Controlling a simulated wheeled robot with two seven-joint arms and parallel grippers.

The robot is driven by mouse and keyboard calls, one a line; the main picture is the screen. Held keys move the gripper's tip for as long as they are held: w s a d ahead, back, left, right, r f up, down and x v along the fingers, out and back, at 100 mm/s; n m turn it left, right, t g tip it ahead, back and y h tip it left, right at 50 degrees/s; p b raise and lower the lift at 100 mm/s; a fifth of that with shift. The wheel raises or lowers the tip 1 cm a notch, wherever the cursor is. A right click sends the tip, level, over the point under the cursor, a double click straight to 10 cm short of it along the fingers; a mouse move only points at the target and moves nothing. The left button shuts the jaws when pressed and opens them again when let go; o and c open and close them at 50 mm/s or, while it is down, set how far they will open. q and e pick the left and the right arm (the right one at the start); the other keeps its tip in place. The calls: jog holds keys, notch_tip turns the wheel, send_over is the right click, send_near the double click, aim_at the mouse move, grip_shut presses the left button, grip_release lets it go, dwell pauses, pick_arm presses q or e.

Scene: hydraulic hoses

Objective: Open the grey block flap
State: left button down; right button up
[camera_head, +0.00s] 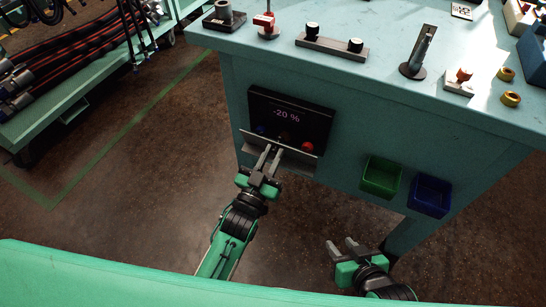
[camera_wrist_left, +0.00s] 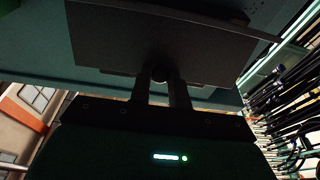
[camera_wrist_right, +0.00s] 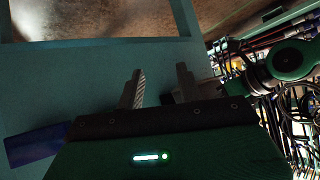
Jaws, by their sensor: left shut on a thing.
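The block is a black box (camera_head: 290,118) on the front of the teal bench, with a "-20 %" display and blue and red buttons. Its grey flap (camera_head: 300,158) sticks out along the lower edge, and the buttons show above it. My left gripper (camera_head: 268,152) is at the flap with its fingers shut on a small round knob (camera_wrist_left: 159,73). In the left wrist view the flap (camera_wrist_left: 125,45) is a wide dark plate just beyond the fingers. My right gripper (camera_head: 343,246) is open and empty, low and to the right, away from the flap.
A green bin (camera_head: 381,177) and a blue bin (camera_head: 429,195) hang on the bench front right of the block. Fittings and knobs stand on the bench top (camera_head: 385,85). A hose rack (camera_head: 80,75) is at the left. The floor between is clear.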

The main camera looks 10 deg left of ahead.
pick_arm(q)
jog(key=f+t+b, duration=0.1)
jog(key=s+f+t+b, duration=0.1)
jog(key=b, duration=0.1)
jog(key=shift+s+a+f+h, duration=0.15)
jog(key=shift+s+a+h, duration=0.1)
jog(key=shift+h, duration=0.15)
pick_arm(e)
jog(key=w+a+r+t+y, duration=0.2)
jog(key=w+a+r+t, duration=0.1)
jog(key=r+t, duration=0.2)
jog(key=shift+w+a+r+t+y, duration=0.25)
jog(key=shift+a+t+y, duration=0.1)
jog(key=shift+t, duration=0.55)
pick_arm(q)
jog(key=shift+s+f, duration=0.1)
jog(key=shift+f, duration=0.1)
pick_arm(e)
jog(key=shift+s, duration=0.1)
jog(key=shift+c, duration=0.3)
